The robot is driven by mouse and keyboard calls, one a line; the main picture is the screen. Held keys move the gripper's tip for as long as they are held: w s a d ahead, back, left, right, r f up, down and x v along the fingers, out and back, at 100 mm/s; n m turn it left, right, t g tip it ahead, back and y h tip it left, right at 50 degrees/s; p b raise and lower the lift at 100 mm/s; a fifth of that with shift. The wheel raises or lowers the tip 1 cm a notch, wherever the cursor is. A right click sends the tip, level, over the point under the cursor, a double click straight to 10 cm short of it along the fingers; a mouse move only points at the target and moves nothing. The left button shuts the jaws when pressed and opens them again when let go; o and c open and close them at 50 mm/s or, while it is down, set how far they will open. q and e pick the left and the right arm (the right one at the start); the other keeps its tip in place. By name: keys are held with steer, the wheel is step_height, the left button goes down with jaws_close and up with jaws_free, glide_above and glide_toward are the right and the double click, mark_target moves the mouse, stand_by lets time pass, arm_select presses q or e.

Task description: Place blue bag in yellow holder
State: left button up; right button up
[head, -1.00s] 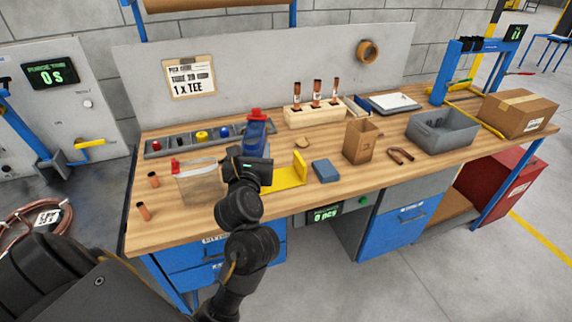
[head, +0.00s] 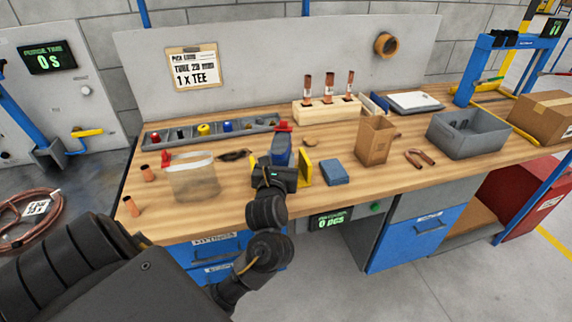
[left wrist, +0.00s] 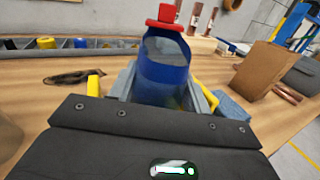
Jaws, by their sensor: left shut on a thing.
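The blue bag (head: 281,152), with a red cap on top, stands upright in my left gripper (head: 280,166). In the left wrist view the bag (left wrist: 163,78) is between the two grey fingers, which are shut on it. The yellow holder (head: 305,169) is on the bench at the bag; its right upright shows just right of the gripper. In the left wrist view yellow parts of the holder (left wrist: 94,86) show on both sides of the fingers. The gripper hides the holder's base, so I cannot tell whether the bag touches it. My right gripper is not in view.
A clear bag-like container (head: 194,178) stands left of the gripper, with a dark item (head: 235,155) behind. A blue block (head: 334,172) lies close right of the holder. A brown paper bag (head: 375,140) and grey bin (head: 468,134) stand further right. A parts tray (head: 213,131) lies behind.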

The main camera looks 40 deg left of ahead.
arm_select(q)
steer(key=shift+s, duration=0.35)
steer(key=shift+w+f, duration=0.15)
steer(key=shift+f, duration=0.1)
steer(key=o, duration=1.2)
steer(key=shift+o, duration=0.2)
